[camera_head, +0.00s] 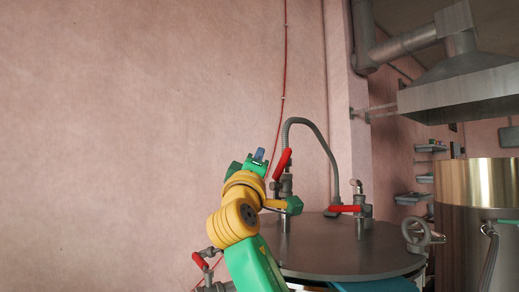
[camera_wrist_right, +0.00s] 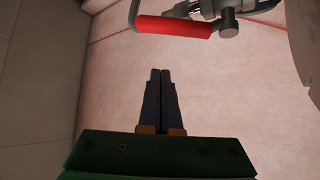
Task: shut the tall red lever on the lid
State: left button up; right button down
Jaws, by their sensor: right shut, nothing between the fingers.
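The tall red lever (camera_head: 282,164) stands steeply tilted on a metal valve at the back left of the round grey lid (camera_head: 350,258). A grey flexible hose arches up behind it. My right gripper (camera_head: 259,154) is just left of the lever in the head view, with its dark fingers pointing up. In the right wrist view the red lever (camera_wrist_right: 172,26) lies across the top, beyond the shut fingertips (camera_wrist_right: 160,72), with a gap between in the picture. The fingers hold nothing. My left gripper is not in view.
A second red lever (camera_head: 346,208) lies level on another valve at the lid's right. A third red lever (camera_head: 200,261) is on piping at lower left. A handwheel (camera_head: 418,235) and a large metal vessel (camera_head: 480,185) stand at right. The pink wall fills the left.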

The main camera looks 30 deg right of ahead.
aim_at(280, 170)
jog(key=p+x, duration=0.4)
jog(key=x, duration=0.1)
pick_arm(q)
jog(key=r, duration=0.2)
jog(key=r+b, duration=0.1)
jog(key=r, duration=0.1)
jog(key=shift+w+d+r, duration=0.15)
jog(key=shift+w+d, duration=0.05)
pick_arm(e)
jog(key=s+f, duration=0.1)
jog(key=s+d+f, duration=0.1)
jog(key=s+f, duration=0.1)
jog(key=shift+s+d+f, duration=0.1)
jog(key=shift+d+f, duration=0.05)
jog(key=shift+f, duration=0.05)
jog(key=shift+d+f, duration=0.1)
